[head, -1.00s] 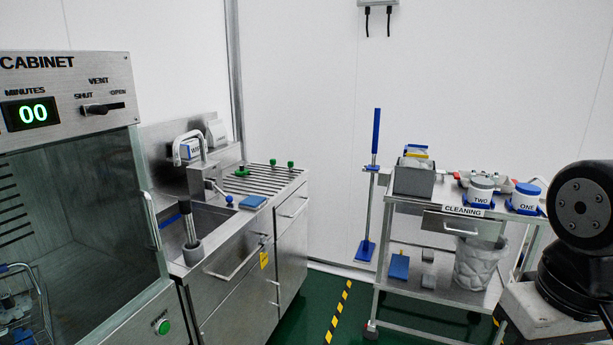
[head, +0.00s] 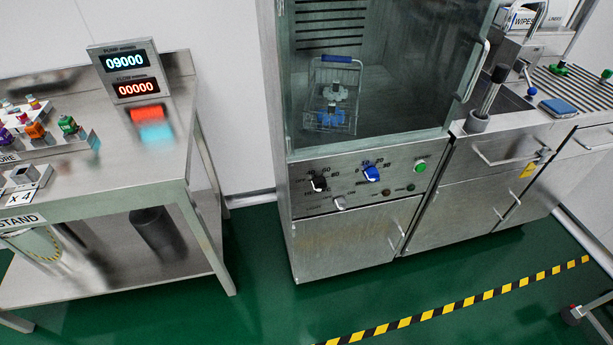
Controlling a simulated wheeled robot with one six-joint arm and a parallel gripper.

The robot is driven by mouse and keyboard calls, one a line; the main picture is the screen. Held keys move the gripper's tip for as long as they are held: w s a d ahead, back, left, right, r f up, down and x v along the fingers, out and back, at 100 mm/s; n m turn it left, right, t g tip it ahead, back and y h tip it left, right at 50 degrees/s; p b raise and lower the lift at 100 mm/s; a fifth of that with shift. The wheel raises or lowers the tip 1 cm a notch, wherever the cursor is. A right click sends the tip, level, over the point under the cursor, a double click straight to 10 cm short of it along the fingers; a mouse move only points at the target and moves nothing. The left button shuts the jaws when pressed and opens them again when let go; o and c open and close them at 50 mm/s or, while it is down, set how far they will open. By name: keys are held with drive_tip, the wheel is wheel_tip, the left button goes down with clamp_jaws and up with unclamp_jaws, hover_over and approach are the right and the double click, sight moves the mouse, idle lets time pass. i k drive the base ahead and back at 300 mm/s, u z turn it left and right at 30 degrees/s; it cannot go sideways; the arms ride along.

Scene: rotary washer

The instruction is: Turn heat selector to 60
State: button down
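The cabinet's front panel (head: 300,202) shows in the head view below the glass door. A black knob (head: 319,183) sits at its upper left, with small marks around it that seem to include OFF and 80. It looks like the heat selector, but its name and pointer direction are too small to read. A blue knob (head: 371,174) with a number scale sits to its right. My gripper is not in view.
A grey knob (head: 340,203), small lamps and a green button (head: 420,166) share the panel. A steel table (head: 165,170) with displays (head: 125,72) stands left. A sink counter (head: 500,150) adjoins the cabinet on the right. The green floor in front is clear.

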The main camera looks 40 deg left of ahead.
sight(319, 184)
drive_tip(key=u, duration=1.2)
